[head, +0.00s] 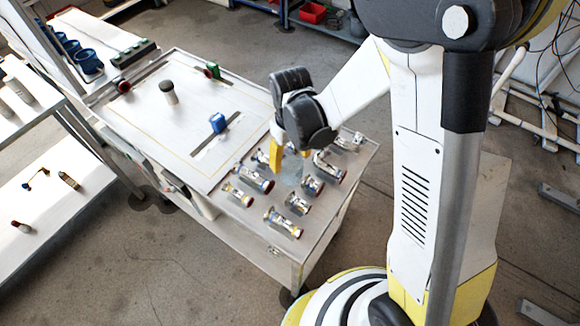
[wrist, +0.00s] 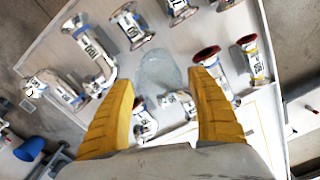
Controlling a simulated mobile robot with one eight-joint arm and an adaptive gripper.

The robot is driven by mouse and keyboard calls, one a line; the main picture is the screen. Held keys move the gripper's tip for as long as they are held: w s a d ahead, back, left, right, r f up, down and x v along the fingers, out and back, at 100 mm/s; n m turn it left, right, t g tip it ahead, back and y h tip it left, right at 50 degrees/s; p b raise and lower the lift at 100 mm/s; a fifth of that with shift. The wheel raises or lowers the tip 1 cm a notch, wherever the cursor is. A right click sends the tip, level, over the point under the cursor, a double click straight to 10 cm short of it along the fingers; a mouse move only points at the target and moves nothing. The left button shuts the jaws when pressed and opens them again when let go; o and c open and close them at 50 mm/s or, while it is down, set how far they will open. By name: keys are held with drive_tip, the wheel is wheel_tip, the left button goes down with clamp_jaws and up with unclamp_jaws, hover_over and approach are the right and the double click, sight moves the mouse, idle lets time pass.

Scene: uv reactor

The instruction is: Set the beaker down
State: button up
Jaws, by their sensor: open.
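The beaker (wrist: 158,72) is clear glass and stands on the table among metal fittings; in the head view it is a faint transparent shape (head: 291,174) just below my gripper. My gripper (wrist: 161,88) is open, its two yellow fingers spread, with the beaker in line with the gap between the tips. I cannot tell whether the fingers touch the glass.
Several metal pipe fittings (head: 283,222) stand or lie close around the beaker. The white table (head: 150,125) has a framed area with a black-topped cylinder (head: 168,92) and a blue clamp (head: 217,123). A white shelf (head: 75,195) stands at left.

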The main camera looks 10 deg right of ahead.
drive_tip(key=f+b, duration=0.2)
drive_tip(key=f, duration=0.4)
drive_tip(key=shift+d+f, duration=0.1)
drive_tip(key=shift+d, duration=0.1)
drive_tip(key=c, duration=1.1)
